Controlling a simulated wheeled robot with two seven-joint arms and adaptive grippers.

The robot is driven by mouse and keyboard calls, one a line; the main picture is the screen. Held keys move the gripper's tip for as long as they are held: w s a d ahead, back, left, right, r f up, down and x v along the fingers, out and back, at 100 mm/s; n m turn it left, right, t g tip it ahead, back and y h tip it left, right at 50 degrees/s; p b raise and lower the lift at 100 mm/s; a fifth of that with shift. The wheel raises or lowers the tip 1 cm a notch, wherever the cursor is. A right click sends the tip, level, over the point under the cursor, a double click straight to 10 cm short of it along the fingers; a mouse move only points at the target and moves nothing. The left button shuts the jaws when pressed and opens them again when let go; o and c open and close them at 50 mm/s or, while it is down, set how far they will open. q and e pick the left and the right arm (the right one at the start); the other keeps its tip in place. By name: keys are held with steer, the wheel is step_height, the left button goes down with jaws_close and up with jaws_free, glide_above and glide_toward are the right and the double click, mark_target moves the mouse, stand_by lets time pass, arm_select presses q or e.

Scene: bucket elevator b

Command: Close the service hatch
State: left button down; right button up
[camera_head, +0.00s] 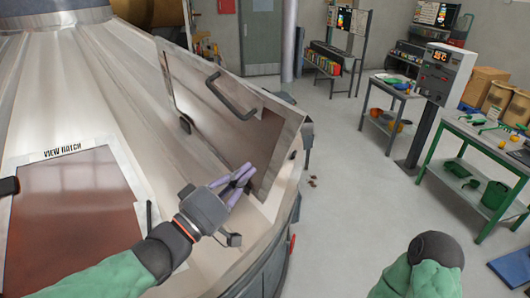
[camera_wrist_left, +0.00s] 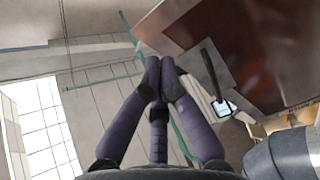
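The service hatch (camera_head: 178,75) is a pale metal-framed panel with brown window areas on the sloping side of a big metal vessel. It appears to stand tilted up from the slope. A dark bar handle (camera_head: 232,97) sits across it. The hatch's brown face (camera_wrist_left: 250,35) and the handle (camera_wrist_left: 213,75) also show in the left wrist view. My left gripper (camera_head: 246,173) is by the hatch's lower right part, below the handle. Its purple fingers (camera_wrist_left: 161,66) come together at the tips with nothing visible between them. Contact with the hatch cannot be told. My right gripper is out of view.
A second hatch marked VIEW HATCH (camera_head: 75,215) lies on the vessel at left. A green-framed table (camera_head: 480,145), a grey control box (camera_head: 445,72) on a post and a shelf table (camera_head: 390,88) stand at right. The floor (camera_head: 350,200) between is mostly clear.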

mark_target(291, 129)
arm_select(q)
steer(key=p+x, duration=0.3)
steer(key=x, duration=1)
steer(key=shift+w, duration=0.2)
steer(key=shift+d, duration=0.1)
